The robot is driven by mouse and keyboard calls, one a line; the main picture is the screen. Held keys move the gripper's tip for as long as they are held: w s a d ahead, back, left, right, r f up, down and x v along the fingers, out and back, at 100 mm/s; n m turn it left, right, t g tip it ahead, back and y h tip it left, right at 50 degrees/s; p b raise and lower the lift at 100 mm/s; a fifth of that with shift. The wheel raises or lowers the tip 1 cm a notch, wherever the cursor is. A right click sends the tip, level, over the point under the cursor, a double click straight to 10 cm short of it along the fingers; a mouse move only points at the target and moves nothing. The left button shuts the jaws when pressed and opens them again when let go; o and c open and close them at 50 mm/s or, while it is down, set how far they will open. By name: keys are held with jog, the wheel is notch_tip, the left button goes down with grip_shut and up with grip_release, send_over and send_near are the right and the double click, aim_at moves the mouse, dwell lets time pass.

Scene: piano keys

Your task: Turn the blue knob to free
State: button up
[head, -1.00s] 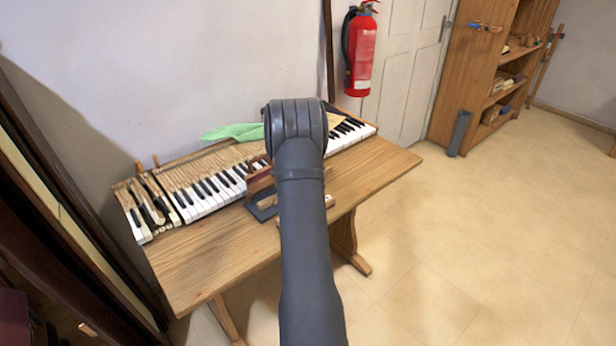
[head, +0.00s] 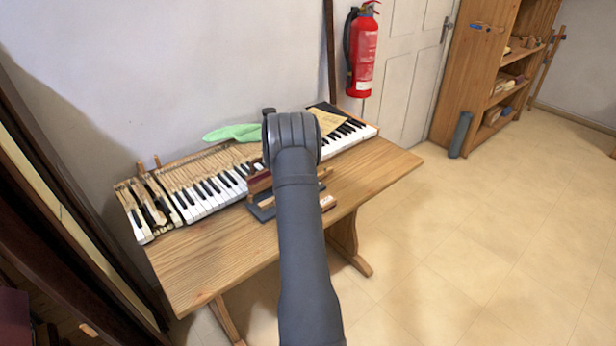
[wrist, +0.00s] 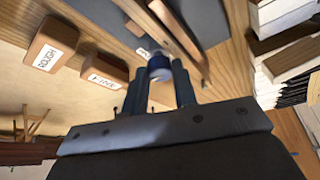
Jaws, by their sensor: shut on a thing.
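The blue knob (wrist: 158,66), with a pale end, sits between the two fingertips of my gripper (wrist: 160,80) in the wrist view. My gripper is shut on it. A small white label (wrist: 143,52) lies beside the knob, partly hidden. Two brown wooden blocks with white labels lie to the left; one block (wrist: 51,47) reads "ROUGH", and the text on the other (wrist: 104,75) is too small to read surely. In the head view my arm hides the gripper and knob.
The piano keyboard (head: 200,205) lies along the back of the wooden table (head: 215,262). A grey-based wooden fixture (head: 262,212) stands in front of it. The table's front left is clear.

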jog(key=o, duration=1)
jog(key=shift+r, duration=0.1)
jog(key=v, duration=1.7)
jog(key=shift+s+a, duration=0.1)
jog(key=shift+a, duration=0.15)
jog(key=x, duration=1.7)
jog(key=shift+d, duration=0.25)
